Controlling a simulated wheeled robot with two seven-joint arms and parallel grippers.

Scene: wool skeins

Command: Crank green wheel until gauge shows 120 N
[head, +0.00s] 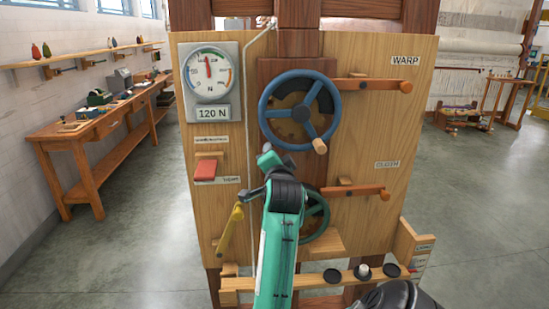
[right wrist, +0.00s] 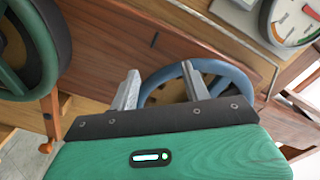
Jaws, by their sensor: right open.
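The green wheel (head: 317,217) is on the lower part of the wooden panel, partly hidden by my right arm. It also shows close up at the upper left of the right wrist view (right wrist: 42,48). The round gauge (head: 209,75) is at the panel's upper left; its needle points nearly straight up, and the plate below it (head: 212,113) reads "120 N". Its dial is cut off in the right wrist view (right wrist: 296,20). My right gripper (head: 268,158) is open and empty, above and left of the green wheel, apart from it. My left gripper is out of view.
A blue wheel (head: 265,118) with a wooden knob sits above the green wheel. Two orange-tipped levers (head: 372,85) (head: 355,191) stick out to the right. A red block (head: 205,170) and a yellow handle (head: 231,226) are at left. A ledge with dark discs (head: 332,275) runs below.

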